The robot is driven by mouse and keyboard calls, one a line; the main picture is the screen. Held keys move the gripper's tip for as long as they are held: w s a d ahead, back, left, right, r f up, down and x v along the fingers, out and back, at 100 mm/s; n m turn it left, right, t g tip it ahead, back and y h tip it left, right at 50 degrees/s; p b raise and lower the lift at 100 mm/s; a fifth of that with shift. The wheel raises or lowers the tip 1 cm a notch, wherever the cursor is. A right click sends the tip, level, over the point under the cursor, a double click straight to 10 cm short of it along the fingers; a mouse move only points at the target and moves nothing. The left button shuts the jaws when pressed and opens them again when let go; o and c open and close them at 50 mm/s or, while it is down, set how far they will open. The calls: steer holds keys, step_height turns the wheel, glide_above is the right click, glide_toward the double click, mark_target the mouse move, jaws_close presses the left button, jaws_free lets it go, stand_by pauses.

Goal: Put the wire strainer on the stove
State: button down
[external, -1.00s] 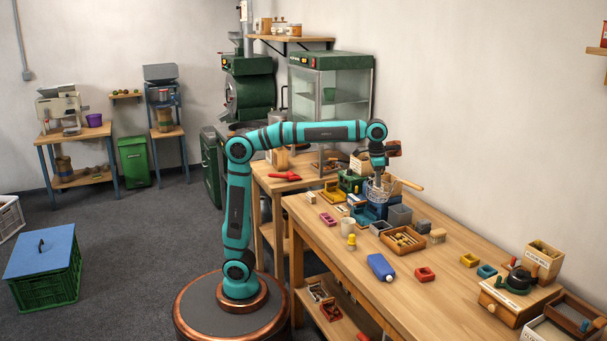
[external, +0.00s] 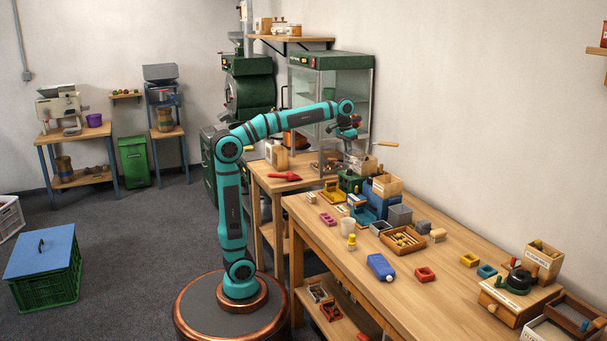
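The wire strainer, with its pale wooden handle (external: 387,144) sticking out to the right, hangs under my gripper (external: 350,139) in the external view. My gripper appears shut on it and holds it in the air above the far end of the workbench, in front of the green glass-fronted cabinet. The strainer's bowl is small and partly lost against the things behind it. I cannot clearly make out the stove. A brown pot (external: 297,141) stands at the back, left of my gripper and partly behind my arm, and what it rests on is mostly hidden.
The green cabinet (external: 331,62) stands behind my gripper, near the wall. Below are a small cardboard box (external: 387,186), a blue device (external: 366,210) and a wooden tray (external: 403,250) on the workbench (external: 345,285). A red tool (external: 286,177) lies on the side table.

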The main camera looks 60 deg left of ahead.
steer(key=s+a+r+n, duration=0.1)
steer(key=s+a+n, duration=0.25)
steer(key=a, duration=0.75)
steer(key=s+a+r+n, duration=0.2)
steer(key=s+a, duration=0.3)
steer(key=a, duration=0.5)
steer(key=s+a+r+n+t+y, duration=0.15)
steer(key=s+a+n, duration=0.35)
steer(key=s+a, duration=0.95)
steer(key=a+f+n+y, duration=0.1)
steer(key=a+f+n, duration=0.2)
steer(key=a+f, duration=0.9)
steer(key=f, duration=0.5)
steer(key=a+f, duration=0.1)
steer(key=f, duration=0.9)
steer(key=shift+s+a+f, duration=0.2)
steer(key=shift+a+f, duration=0.05)
steer(key=shift+f, duration=0.1)
steer(key=shift+f, duration=0.15)
steer(key=c, duration=1.6)
jaws_free()
